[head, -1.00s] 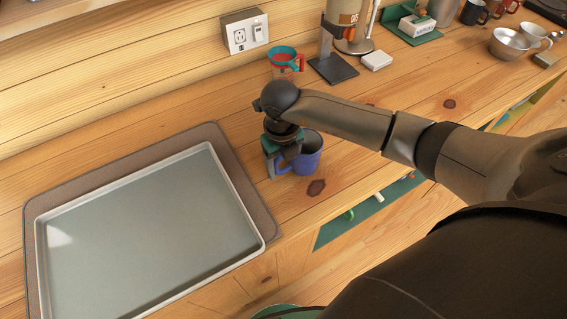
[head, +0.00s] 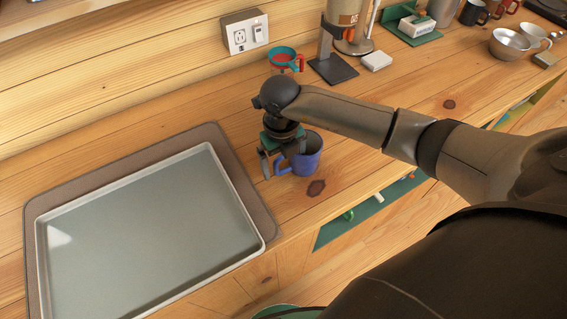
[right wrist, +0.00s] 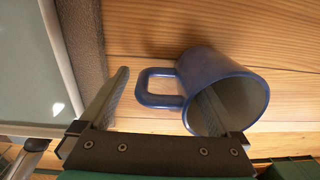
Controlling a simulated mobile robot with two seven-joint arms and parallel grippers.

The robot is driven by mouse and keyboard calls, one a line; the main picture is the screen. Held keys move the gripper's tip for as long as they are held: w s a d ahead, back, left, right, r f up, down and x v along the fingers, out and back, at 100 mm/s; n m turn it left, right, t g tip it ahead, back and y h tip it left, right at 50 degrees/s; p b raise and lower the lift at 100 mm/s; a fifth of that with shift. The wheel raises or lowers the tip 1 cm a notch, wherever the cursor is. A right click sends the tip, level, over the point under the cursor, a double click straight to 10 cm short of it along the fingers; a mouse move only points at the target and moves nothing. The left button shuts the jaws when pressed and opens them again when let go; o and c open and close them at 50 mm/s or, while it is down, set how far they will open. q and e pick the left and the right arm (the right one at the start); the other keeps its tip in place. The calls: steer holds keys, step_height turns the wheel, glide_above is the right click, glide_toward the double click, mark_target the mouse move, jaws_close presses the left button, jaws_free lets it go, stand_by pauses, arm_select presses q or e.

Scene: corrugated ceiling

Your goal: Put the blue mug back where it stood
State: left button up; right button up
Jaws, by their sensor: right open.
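The blue mug (head: 311,160) stands upright on the wooden counter, right of the tray, with its handle toward the left. It also shows in the right wrist view (right wrist: 218,73), its mouth facing the camera. My right gripper (head: 279,161) is open at the mug's handle side. In the right wrist view its fingers (right wrist: 163,82) are spread, with the handle between them. The left finger is outside the handle; the right finger overlaps the mug's mouth and seems to reach inside it. My left gripper is not in view.
A grey tray (head: 140,235) on a brown mat (head: 238,170) fills the left of the counter. A teal-rimmed red cup (head: 284,57) and a dark stand (head: 333,69) are behind my gripper. The counter's front edge is close to the mug.

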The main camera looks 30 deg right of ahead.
step_height(320, 180, up, 11)
steer(key=shift+a+r, duration=0.1)
steer(key=shift+a, duration=0.05)
